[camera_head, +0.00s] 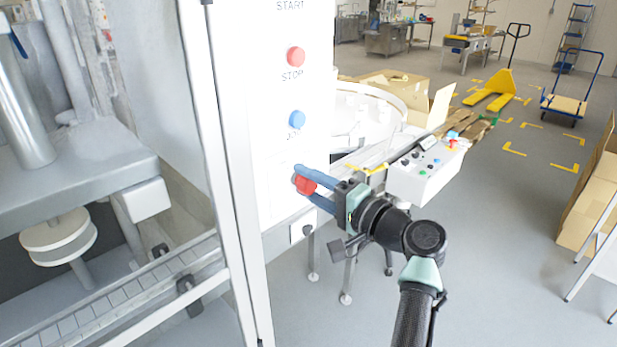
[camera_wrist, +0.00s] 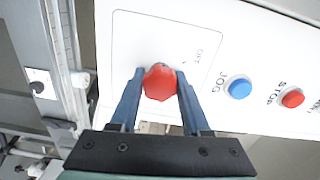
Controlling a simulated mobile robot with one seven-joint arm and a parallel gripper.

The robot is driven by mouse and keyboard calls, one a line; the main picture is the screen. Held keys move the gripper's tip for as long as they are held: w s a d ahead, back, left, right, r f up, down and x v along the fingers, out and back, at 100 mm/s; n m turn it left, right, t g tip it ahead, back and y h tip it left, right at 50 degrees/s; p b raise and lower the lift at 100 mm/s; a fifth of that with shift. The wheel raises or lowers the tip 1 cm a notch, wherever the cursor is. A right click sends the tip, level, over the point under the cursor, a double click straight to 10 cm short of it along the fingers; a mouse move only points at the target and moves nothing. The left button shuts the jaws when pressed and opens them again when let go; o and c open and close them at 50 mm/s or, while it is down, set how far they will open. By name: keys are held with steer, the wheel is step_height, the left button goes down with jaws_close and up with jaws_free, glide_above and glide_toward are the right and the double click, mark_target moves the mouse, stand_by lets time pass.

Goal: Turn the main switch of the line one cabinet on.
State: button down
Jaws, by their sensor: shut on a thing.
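The main switch is a red rotary knob (camera_head: 305,184) low on the white cabinet panel (camera_head: 272,150), below the blue JOG button. My gripper (camera_head: 303,181) reaches it from the right with its blue fingers on both sides of the knob. In the wrist view the red knob (camera_wrist: 159,82) sits between the two fingertips (camera_wrist: 160,88), and the fingers are shut on it. An "OFF" label shows beside the knob in the wrist view. The knob's pointer and exact angle are hard to make out.
Above the knob on the panel are the blue JOG button (camera_head: 295,119) and the red STOP button (camera_head: 295,57). A white control box (camera_head: 425,178) stands right of my gripper. A machine with a conveyor (camera_head: 120,290) lies at the left.

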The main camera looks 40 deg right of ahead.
stand_by(0.5)
steer(key=shift+c, duration=1.8)
jaws_free()
steer(key=s+d+b, duration=0.1)
steer(key=s+b, duration=0.1)
steer(key=s, duration=1.1)
steer(key=shift+b, duration=0.4)
